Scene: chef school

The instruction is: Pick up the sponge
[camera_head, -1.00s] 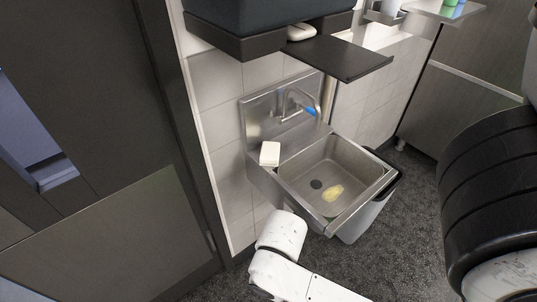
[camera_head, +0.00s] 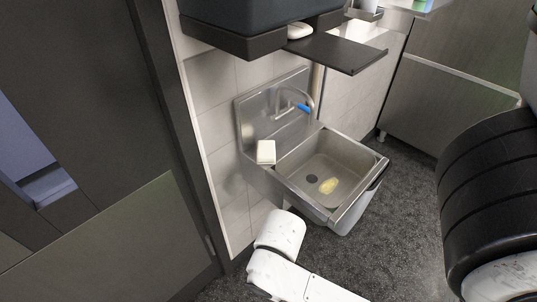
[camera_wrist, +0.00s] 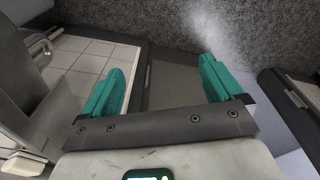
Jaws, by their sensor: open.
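A small yellow sponge-like piece (camera_head: 328,186) lies on the floor of the steel sink basin (camera_head: 357,173), right of the dark drain, in the head view. A white block (camera_head: 266,152) rests on the sink's left rim; I cannot tell whether it is soap or a sponge. My gripper (camera_wrist: 161,80) shows in the wrist view with two green fingers spread apart and nothing between them. In the head view my white arm is at the bottom, and my gripper is not visible there. The sponge is not recognisable in the wrist view.
A faucet (camera_head: 296,101) with a blue part stands at the back of the sink. A dark shelf (camera_head: 335,54) holding a white object juts out above. A bin (camera_head: 352,215) is under the sink. A dark door (camera_head: 90,120) is on the left. Grey floor lies right of the sink.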

